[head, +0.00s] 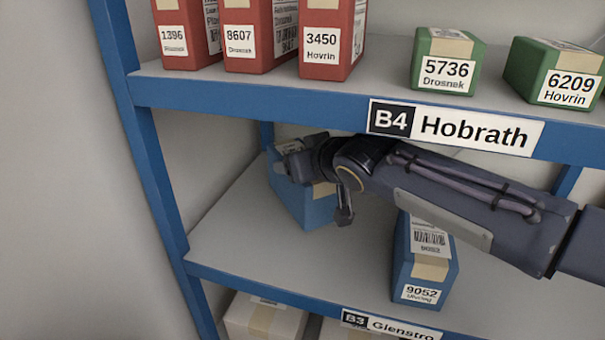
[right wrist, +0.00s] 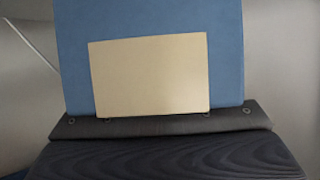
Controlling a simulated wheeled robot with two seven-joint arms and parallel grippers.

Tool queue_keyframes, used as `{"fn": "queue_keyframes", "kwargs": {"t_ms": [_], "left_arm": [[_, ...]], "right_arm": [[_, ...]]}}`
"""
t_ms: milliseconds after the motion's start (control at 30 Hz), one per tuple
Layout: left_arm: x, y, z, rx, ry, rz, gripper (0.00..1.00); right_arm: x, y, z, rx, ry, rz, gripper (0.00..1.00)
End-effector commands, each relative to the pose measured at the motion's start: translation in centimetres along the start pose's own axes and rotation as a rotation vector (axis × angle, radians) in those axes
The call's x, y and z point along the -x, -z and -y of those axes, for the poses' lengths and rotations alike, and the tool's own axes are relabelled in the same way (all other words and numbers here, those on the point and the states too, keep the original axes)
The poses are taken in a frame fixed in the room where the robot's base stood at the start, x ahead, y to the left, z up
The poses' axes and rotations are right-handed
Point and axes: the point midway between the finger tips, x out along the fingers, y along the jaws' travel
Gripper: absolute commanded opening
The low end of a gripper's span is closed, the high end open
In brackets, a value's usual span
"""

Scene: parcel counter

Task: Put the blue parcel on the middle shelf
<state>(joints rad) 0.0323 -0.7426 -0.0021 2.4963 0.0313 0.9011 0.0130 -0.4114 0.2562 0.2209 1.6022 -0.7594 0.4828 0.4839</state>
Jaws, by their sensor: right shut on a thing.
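The blue parcel (head: 302,205) is on the middle shelf (head: 230,235), toward its left part. My right gripper (head: 318,178) reaches in from the right and is shut on this parcel; its arm hides part of it. In the right wrist view the blue parcel (right wrist: 150,25) fills the upper middle, with a plain tan patch on its face, close against the dark gripper body (right wrist: 160,125). I cannot tell whether the parcel's underside touches the shelf. My left gripper is not in view.
A second blue parcel (head: 428,262), labelled 9052, lies on the middle shelf beneath my right forearm. The upper shelf edge (head: 250,98), signed B4 Hobrath, is just above my arm. Red parcels (head: 330,45) and green parcels (head: 446,60) stand there. Pale parcels (head: 265,317) are below.

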Motion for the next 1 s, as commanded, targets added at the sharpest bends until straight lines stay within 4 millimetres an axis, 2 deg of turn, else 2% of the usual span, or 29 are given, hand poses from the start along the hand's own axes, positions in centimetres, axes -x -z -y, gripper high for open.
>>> {"fn": "queue_keyframes", "kwargs": {"t_ms": [233,633,667,833,1000], "left_arm": [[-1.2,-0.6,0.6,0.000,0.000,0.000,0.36],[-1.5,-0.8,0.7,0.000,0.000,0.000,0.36],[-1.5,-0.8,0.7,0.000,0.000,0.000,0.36],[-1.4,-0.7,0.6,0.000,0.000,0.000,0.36],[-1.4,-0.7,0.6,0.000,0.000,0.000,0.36]], "right_arm": [[-1.5,-2.8,0.1,0.001,0.001,-0.002,0.24],[-1.7,-3.2,0.1,0.000,0.001,-0.004,0.24],[-1.8,-3.3,0.1,0.000,0.000,0.000,0.70],[-1.7,-3.2,0.1,0.000,0.000,0.001,0.91],[-1.7,-3.2,0.1,0.000,0.000,0.001,0.91]]}}
